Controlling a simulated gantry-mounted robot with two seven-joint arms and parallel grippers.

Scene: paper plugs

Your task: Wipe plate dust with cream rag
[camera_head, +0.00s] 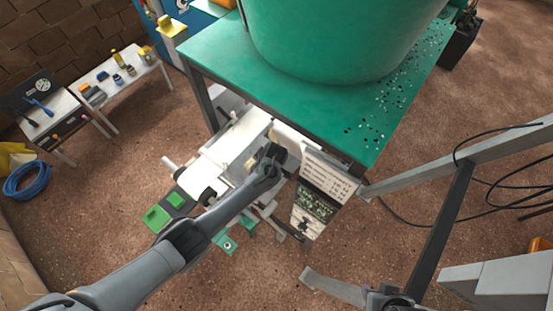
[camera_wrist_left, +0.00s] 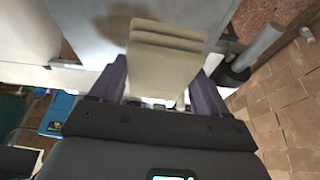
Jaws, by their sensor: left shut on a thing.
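My left gripper (camera_head: 270,158) is over the white machine beneath the green table. In the left wrist view its two purple fingers (camera_wrist_left: 163,80) are shut on the cream rag (camera_wrist_left: 165,50), a folded, layered pad that sticks out beyond the fingertips. In the head view a small cream patch beside the gripper may be the rag. A pale flat plate (camera_head: 215,160) lies to the left of the gripper; I cannot make out dust on it. A pale surface (camera_wrist_left: 70,35) also shows beyond the rag, with a shadow on it. I cannot tell whether the rag touches it.
The green table (camera_head: 225,55) carries a large green drum (camera_head: 340,35) and scattered chips, and overhangs the machine. A control panel (camera_head: 315,205) stands right of my gripper. Green pads (camera_head: 157,217) are at the front left. Side tables (camera_head: 125,80) stand far left. Open floor lies in front.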

